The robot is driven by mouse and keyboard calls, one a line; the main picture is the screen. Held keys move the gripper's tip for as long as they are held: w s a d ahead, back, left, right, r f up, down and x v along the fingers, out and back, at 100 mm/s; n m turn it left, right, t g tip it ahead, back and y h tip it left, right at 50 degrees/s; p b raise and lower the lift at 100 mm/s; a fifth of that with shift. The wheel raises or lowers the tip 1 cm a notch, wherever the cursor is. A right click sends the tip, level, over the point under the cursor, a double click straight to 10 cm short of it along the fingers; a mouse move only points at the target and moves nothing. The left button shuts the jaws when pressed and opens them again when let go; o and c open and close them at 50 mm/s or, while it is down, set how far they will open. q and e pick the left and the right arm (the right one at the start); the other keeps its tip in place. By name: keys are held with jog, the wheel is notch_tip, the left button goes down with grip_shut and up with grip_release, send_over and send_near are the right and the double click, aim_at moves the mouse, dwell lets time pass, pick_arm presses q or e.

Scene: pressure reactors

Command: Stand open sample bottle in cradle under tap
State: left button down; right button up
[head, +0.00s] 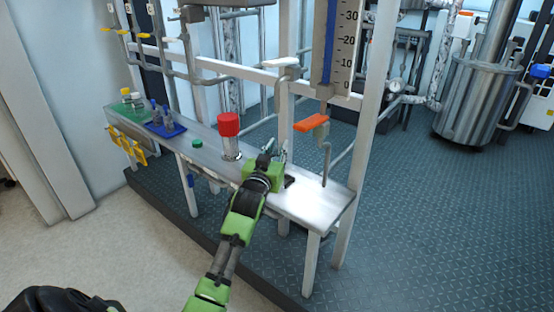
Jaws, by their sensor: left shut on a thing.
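My left gripper (270,157) is over the right part of the metal bench (308,203), shut on what looks like the open sample bottle (284,151). Only a small pale, clear part of it shows; the fingers hide the rest, and I cannot tell whether it touches the bench. The tap, with an orange handle (311,122) and a grey downward spout (326,165), is just right of the gripper. A small dark piece (289,181), possibly part of the cradle, shows beside the gripper on the bench. My right gripper is not in view.
A loose green cap (197,143) lies on the bench, left of a red-topped cylinder (229,125). A green tray (129,116) and a blue tray (176,131) with bottles stand at the bench's far left. White frame posts (362,130) and a scale (338,45) rise near the tap.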

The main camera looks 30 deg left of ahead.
aim_at(277, 157)
pick_arm(q)
notch_tip(277, 157, down, 3)
jog(key=shift+w+a+f+b, duration=0.1)
jog(key=shift+w+a+b, duration=0.05)
jog(key=shift+b, duration=0.45)
jog(key=shift+f, duration=0.15)
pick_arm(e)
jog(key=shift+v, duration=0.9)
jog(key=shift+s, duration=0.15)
pick_arm(q)
jog(key=c, duration=1.8)
grip_release()
jog(key=shift+f, duration=0.2)
jog(key=shift+r, duration=0.15)
